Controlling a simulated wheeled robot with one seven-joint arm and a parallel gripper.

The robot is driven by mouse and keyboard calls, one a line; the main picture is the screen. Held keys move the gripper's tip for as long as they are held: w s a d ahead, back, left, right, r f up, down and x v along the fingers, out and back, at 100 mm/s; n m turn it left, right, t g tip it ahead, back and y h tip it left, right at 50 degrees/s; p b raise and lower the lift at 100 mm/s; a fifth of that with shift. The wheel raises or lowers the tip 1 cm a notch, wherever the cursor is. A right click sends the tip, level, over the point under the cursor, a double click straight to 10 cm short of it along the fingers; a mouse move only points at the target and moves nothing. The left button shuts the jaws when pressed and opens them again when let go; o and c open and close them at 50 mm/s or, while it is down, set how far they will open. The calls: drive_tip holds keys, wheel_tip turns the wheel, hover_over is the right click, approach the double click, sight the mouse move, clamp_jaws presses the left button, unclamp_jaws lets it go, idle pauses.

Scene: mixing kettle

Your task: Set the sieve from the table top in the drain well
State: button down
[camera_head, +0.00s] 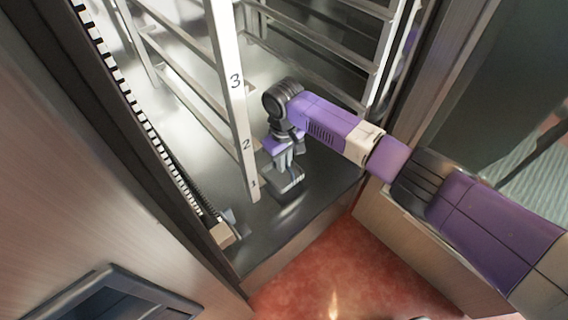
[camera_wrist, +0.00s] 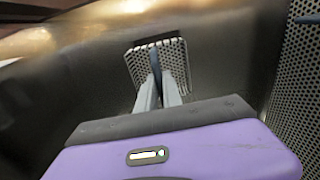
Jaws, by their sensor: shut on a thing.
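My gripper (camera_head: 285,166) reaches down inside the steel cabinet, just right of the rack post marked 1, 2 and 3. It is shut on the sieve (camera_head: 288,184), a small grey rectangular piece low over the cabinet floor. In the wrist view the sieve (camera_wrist: 138,66) is a perforated plate beyond the fingers, and the fingers (camera_wrist: 160,90) close on a dark upright strip at its middle. I cannot tell whether the sieve touches the floor. The drain well is not clearly seen in either view; the sieve and gripper may cover it.
The numbered rack post (camera_head: 236,125) stands close left of my gripper, with rack rails behind. A toothed strip (camera_head: 150,130) runs along the left door edge. A perforated panel (camera_wrist: 297,105) is at the right in the wrist view. The red floor (camera_head: 330,270) lies outside the cabinet.

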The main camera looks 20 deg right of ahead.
sight(284, 176)
wheel_tip(284, 176, down, 6)
drive_tip(key=b, duration=0.6)
drive_tip(key=shift+r, duration=0.15)
drive_tip(key=shift+r+p, duration=0.4)
drive_tip(key=shift+p, duration=0.05)
drive_tip(key=shift+s+f, duration=0.1)
drive_tip(key=shift+f, duration=0.15)
drive_tip(key=shift+p, duration=0.7)
drive_tip(key=shift+f, duration=0.25)
drive_tip(key=shift+f+b, duration=0.7)
drive_tip(key=shift+f, duration=0.75)
drive_tip(key=shift+f, duration=0.4)
